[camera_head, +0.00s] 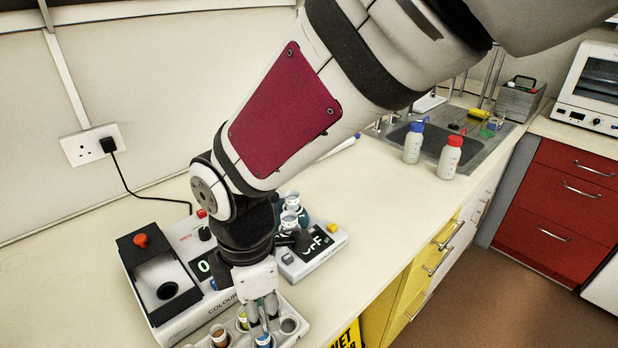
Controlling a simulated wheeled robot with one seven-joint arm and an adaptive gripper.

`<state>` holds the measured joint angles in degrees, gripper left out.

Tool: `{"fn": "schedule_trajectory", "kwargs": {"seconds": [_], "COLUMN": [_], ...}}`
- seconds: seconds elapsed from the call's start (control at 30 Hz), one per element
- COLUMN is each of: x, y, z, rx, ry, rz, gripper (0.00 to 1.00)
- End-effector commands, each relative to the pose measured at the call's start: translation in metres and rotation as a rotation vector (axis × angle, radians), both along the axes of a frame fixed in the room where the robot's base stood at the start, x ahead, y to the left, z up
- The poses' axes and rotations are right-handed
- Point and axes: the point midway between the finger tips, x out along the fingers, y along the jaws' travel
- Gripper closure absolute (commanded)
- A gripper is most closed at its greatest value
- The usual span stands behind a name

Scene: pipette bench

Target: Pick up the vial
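A pale vial rack (300,338) sits at the bottom of the view, partly cut off by the frame edge. It holds several vials: one with brownish contents (219,338), one with yellow (242,321) and one with blue (263,340). A round grey opening (289,326) shows at its right. My gripper (262,314) points down over the middle of the rack, with its fingers just behind the blue vial in the picture. The fingers partly cover the rack. I cannot tell whether they touch a vial or how far apart they are.
A colorimeter (160,277) with a red knob stands left of my gripper. A small device reading OFF (313,250) with bottles stands close behind it on the right. White bottles with blue (413,143) and red (450,158) caps stand by the sink. The counter's middle is clear.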

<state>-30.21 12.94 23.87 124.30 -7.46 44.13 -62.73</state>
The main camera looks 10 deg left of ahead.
Motion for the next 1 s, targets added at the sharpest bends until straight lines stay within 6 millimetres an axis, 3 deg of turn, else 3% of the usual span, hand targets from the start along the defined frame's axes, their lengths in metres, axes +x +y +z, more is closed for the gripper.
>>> {"fn": "schedule_trajectory", "kwargs": {"seconds": [0.1, 0.37, 0.67, 1.0], "x": [-0.001, 0.000, 0.001, 0.002], "y": [0.000, 0.000, 0.003, 0.003], "z": [-0.019, -0.037, -0.077, -0.083], "rx": [-0.003, -0.001, -0.001, 0.001], "ry": [0.003, 0.002, 0.002, 0.000], "rz": [0.002, -0.001, 0.000, -0.002], "gripper": [0.70, 0.70, 0.70, 0.72]}}
